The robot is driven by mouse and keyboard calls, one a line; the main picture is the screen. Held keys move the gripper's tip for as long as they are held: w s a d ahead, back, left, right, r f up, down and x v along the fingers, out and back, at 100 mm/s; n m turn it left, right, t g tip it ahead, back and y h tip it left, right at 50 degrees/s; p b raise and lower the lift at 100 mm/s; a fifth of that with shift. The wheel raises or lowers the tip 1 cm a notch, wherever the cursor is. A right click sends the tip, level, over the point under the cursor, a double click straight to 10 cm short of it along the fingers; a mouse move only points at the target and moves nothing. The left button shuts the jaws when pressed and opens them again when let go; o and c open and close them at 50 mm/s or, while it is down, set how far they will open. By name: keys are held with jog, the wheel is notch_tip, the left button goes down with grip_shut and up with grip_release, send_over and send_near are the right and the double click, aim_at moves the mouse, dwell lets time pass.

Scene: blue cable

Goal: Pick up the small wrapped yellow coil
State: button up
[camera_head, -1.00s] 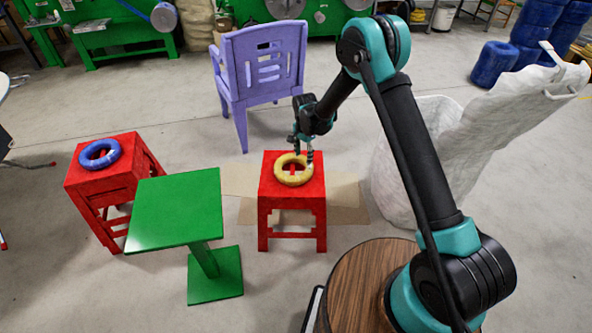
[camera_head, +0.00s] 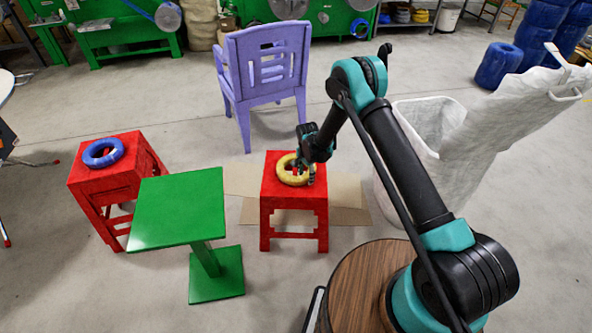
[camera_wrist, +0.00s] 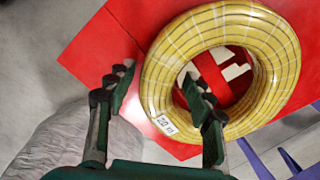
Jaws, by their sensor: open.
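The small wrapped yellow coil (camera_head: 287,170) lies flat on top of a red stool (camera_head: 292,218). In the wrist view the yellow coil (camera_wrist: 272,62) fills the upper right, with a white label on its near-left rim. My gripper (camera_head: 306,172) is at the coil's right side. In the wrist view my gripper (camera_wrist: 158,88) is open, with its left finger outside the ring over the red seat and its right finger over the coil's inner edge near the hole. The label side of the ring lies between the fingers. I cannot tell whether either finger touches it.
A blue coil (camera_head: 103,152) lies on another red stool (camera_head: 98,185) at the left. A green table (camera_head: 178,210) stands between the stools. A purple chair (camera_head: 265,70) is behind, and a large white bag (camera_head: 470,130) is at the right.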

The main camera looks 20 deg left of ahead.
jog(key=shift+f, duration=0.15)
grip_shut()
dwell(0.4)
